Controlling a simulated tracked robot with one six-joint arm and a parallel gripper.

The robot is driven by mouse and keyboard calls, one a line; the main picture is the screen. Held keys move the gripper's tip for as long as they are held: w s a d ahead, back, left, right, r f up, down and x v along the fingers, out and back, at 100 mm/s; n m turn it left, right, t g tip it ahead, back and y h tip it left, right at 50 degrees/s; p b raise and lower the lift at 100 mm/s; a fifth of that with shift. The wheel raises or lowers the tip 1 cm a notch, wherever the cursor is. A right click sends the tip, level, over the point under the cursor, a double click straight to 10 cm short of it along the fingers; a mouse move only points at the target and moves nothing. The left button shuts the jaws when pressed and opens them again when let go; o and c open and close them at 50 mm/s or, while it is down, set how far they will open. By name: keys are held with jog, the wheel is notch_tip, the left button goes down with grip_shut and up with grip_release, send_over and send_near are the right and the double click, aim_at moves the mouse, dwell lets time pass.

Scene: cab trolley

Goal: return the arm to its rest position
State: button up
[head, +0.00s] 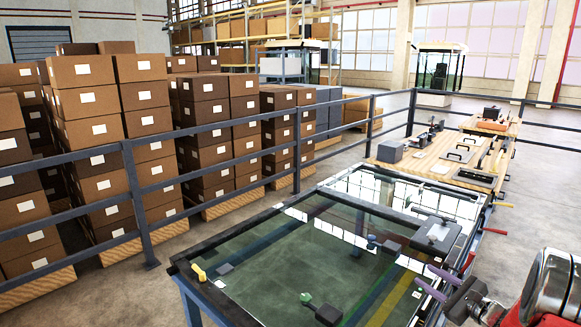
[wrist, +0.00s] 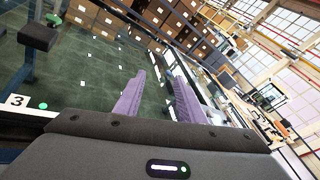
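My gripper (head: 424,276) is at the lower right of the head view, above the right part of the glass-topped table (head: 262,236). Its two purple fingers stand apart with nothing between them. They also show in the wrist view as my gripper (wrist: 157,75), with a clear gap and the dark green glass behind. My red and grey arm enters from the lower right corner of the head view.
On the glass lie a yellow handle (head: 198,272), a dark block with a green knob (head: 306,298) and a grey plate (head: 437,234). A wooden bench (head: 425,163) with tools stands behind. A railing (head: 213,134) separates stacked boxes (head: 88,103). The middle glass looks mostly clear.

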jog(key=s+a+r+n+g+y, duration=0.1)
jog(key=s+a+r+n+g, duration=0.25)
jog(key=a, duration=0.65)
jog(key=s+a+r+n+g+y, duration=0.1)
jog(key=s+a+r+n+g, duration=0.3)
jog(key=a, duration=0.5)
jog(key=s+a+r+n+g+y, duration=0.1)
jog(key=s+a+r+n+g, duration=0.15)
jog(key=a+n, duration=0.55)
jog(key=s+a+r+n+h, duration=0.1)
jog(key=s+a+n+h, duration=0.1)
jog(key=s, duration=0.6)
jog(key=s+a+r+n+h, duration=0.1)
jog(key=s+a+n+h, duration=0.1)
jog(key=s+n, duration=0.3)
jog(key=s+a+r+n+h, duration=0.1)
jog(key=s+n+h, duration=0.3)
jog(key=s, duration=0.7)
jog(key=shift+a+r, duration=0.4)
jog(key=shift+r, duration=0.1)
